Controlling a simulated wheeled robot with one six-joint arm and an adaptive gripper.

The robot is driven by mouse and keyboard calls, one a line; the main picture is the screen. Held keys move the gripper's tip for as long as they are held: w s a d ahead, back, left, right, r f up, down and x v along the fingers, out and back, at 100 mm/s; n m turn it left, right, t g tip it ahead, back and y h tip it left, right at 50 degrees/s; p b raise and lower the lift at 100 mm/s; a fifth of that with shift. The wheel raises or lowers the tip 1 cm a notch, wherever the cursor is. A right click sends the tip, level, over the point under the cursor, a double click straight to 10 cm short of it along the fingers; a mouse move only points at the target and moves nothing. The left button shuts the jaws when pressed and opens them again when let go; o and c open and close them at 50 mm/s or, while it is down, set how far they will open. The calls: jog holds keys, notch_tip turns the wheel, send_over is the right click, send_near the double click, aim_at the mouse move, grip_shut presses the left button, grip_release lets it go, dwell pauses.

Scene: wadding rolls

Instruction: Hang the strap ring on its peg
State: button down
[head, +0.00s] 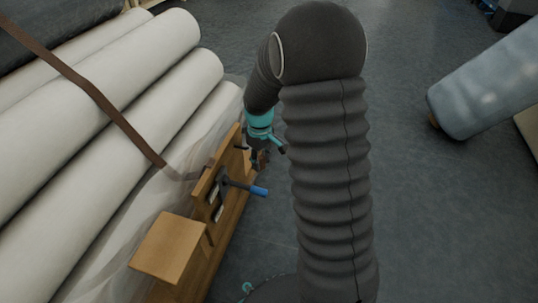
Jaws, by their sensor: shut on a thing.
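My gripper (259,157) is in the head view, just beyond the upper end of the wooden board and left of my arm's thick column. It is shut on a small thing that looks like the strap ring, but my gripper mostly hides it. A brown strap (104,101) runs down over the white rolls toward the board. A small dark peg (241,147) sticks out near the board's far end, close to my gripper. I cannot tell whether the ring touches the peg.
A wooden board (208,178) with a ledge (170,248) stands beside the wrapped white rolls (130,110). A blue-tipped lever (258,190) juts from it toward my arm. A grey-blue roll (485,85) lies at right. The grey floor (430,220) is clear at lower right.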

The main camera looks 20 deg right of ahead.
jog(key=w+a+f+n, duration=0.1)
jog(key=w+a+n, duration=0.3)
jog(key=n, duration=0.2)
jog(key=shift+w+a+f+n+p, duration=0.15)
jog(key=shift+w+a+n+p, duration=0.05)
jog(key=shift+w+n+p, duration=0.2)
dwell(1.7)
jog(key=shift+w+a+f, duration=0.1)
jog(key=shift+a, duration=0.1)
dwell(0.3)
jog(key=c, duration=0.7)
grip_release()
jog(key=shift+o, duration=0.2)
